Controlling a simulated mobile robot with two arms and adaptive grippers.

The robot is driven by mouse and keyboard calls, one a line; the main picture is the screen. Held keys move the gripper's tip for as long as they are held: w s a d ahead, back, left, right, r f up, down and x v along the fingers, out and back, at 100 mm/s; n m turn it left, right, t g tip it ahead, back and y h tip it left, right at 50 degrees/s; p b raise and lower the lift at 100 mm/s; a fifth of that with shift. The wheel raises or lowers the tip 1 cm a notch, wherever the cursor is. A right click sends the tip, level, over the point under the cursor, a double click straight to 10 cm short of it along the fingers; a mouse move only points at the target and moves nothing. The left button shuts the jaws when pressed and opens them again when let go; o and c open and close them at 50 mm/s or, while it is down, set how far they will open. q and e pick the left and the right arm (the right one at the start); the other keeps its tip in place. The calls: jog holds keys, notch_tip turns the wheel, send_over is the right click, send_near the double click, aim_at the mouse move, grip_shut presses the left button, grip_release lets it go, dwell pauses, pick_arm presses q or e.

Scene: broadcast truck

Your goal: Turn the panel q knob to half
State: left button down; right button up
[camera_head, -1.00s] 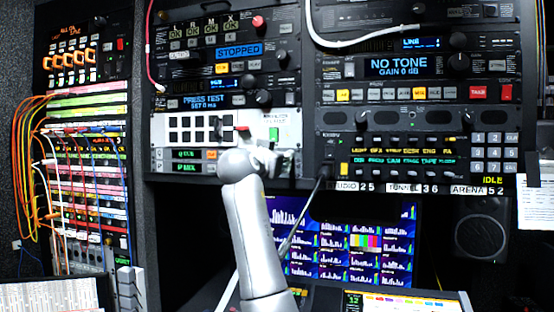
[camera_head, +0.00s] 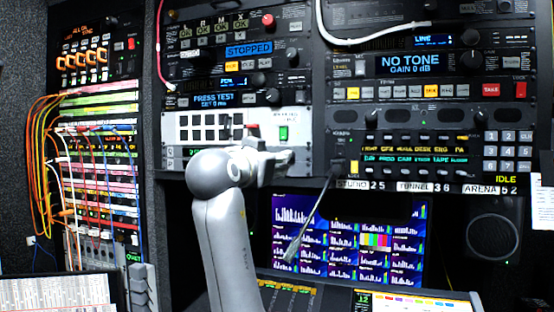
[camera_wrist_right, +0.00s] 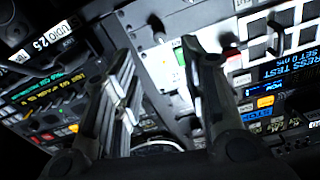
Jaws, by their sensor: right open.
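My right gripper (camera_head: 285,158) is in front of the rack, below the green switch (camera_head: 283,133). In the right wrist view my right gripper (camera_wrist_right: 160,50) has its two fingers spread apart, with nothing held between them. The white panel (camera_wrist_right: 160,68) and the green switch (camera_wrist_right: 180,74) show between and beyond the fingers. My left gripper is not in view.
A red-capped switch (camera_head: 252,127) is close above my right wrist. The NO TONE unit (camera_head: 408,64) and a keypad (camera_head: 508,145) are to the right. Patch cables (camera_head: 45,150) hang at the left.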

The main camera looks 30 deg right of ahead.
jog(key=shift+s+a+f, duration=0.1)
jog(key=shift+s+a, duration=0.05)
jog(key=shift+a, duration=0.05)
